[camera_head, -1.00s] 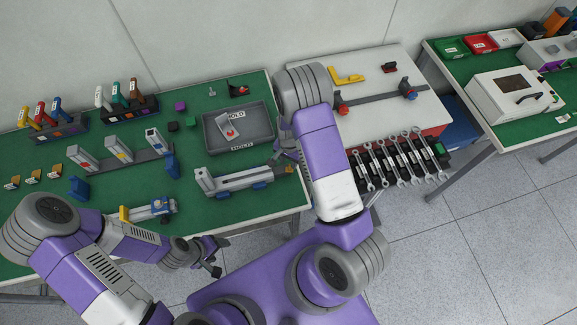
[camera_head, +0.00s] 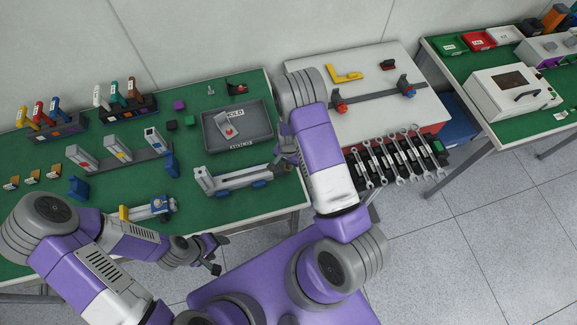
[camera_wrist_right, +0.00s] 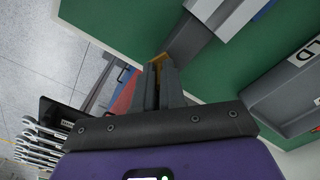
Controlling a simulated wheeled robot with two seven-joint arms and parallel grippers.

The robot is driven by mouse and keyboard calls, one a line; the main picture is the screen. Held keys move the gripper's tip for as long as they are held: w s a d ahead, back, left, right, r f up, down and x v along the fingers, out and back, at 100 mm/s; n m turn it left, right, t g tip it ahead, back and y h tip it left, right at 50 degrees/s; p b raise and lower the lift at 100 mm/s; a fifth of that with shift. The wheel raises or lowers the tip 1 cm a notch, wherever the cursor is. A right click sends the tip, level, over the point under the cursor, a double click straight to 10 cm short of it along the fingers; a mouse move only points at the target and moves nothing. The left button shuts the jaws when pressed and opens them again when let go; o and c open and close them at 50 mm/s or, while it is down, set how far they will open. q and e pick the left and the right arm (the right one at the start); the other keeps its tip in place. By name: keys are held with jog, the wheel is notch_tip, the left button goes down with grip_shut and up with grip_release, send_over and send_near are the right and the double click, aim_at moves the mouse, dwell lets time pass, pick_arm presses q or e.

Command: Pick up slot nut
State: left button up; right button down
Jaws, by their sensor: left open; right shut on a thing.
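My right gripper (camera_head: 283,163) is at the right end of the pale grey profile (camera_head: 232,178), near the green table's right edge. In the right wrist view its fingers (camera_wrist_right: 159,80) are close together on a small brass-yellow piece (camera_wrist_right: 158,60), apparently the slot nut. That piece lies against the dark end of the profile (camera_wrist_right: 190,42); the fingers hide much of it, and I cannot tell whether it sits in the slot. My left gripper (camera_head: 214,254) is open and empty, in front of the table's front edge.
A grey tray (camera_head: 263,117) stands just behind the profile. A blue-and-grey fixture (camera_head: 155,208) stands to its left. Small yellow pieces (camera_head: 33,176) lie at the far left. A row of wrenches (camera_head: 395,160) hangs right of my right arm.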

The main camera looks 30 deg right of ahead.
notch_tip(320, 180, up, 10)
dwell(0.6)
